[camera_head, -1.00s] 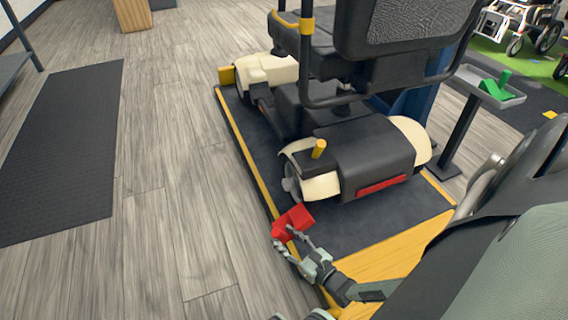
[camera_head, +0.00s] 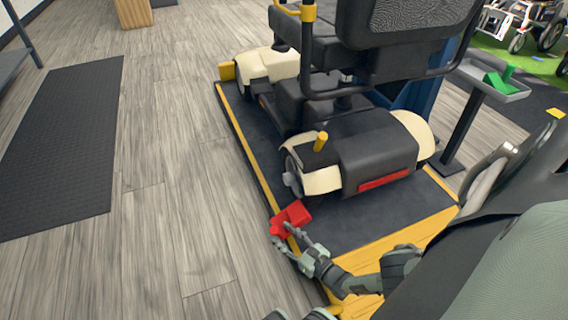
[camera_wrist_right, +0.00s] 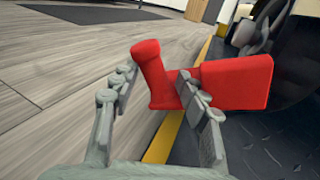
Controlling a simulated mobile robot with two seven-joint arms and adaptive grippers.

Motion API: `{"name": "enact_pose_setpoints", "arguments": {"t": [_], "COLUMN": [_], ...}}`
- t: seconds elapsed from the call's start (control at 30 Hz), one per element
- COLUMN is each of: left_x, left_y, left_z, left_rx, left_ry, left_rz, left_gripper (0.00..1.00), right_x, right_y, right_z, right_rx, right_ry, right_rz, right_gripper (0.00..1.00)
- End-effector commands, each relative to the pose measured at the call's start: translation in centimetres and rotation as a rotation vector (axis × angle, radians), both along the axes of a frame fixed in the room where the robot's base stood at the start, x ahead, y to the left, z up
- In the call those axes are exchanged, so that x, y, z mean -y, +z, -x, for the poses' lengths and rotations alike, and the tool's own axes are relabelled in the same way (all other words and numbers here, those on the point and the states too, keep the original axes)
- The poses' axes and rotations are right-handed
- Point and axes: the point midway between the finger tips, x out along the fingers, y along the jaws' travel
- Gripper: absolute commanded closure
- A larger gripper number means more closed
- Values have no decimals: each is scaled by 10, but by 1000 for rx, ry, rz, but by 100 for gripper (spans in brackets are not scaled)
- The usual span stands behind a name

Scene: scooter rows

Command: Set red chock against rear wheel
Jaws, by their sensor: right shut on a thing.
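The red chock (camera_head: 291,217) is in my right gripper (camera_head: 284,240), over the yellow left edge of the platform. In the right wrist view the chock (camera_wrist_right: 238,82) shows its upright grip between the fingers of my right gripper (camera_wrist_right: 155,92) and its wedge to the right. The gripper is shut on it. The scooter's near left rear wheel (camera_head: 291,180), partly under a cream fender, is beyond the chock, with a gap between them. Whether the chock touches the platform is unclear. Small grey-green parts at the bottom edge may be my left gripper; its jaws cannot be made out.
The black and cream scooter (camera_head: 375,150) stands on a dark platform (camera_head: 390,222) with yellow edges. A grey tray (camera_head: 510,92) with a green object stands on a post at right. Open wood floor and a dark mat (camera_head: 60,145) lie left.

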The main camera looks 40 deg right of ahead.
Motion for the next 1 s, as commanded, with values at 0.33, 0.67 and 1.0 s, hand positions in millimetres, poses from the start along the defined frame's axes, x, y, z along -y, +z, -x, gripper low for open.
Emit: {"name": "enact_pose_setpoints", "arguments": {"t": [0.33, 0.67, 1.0], "left_x": [0, 0, 0], "left_y": [-2, -1, -1], "left_z": [0, 1, 0], "left_rx": [0, 1, 0], "left_ry": [0, -2, -1], "left_rz": [0, 3, 1], "left_gripper": [76, 76, 76], "right_x": [60, 59, 39], "right_y": [-6, -6, -3], "right_z": [10, 14, 65], "right_rx": [-34, -36, -31], "right_ry": [-134, -130, -80], "right_rz": [-15, -15, -16], "right_gripper": [30, 30, 30]}}
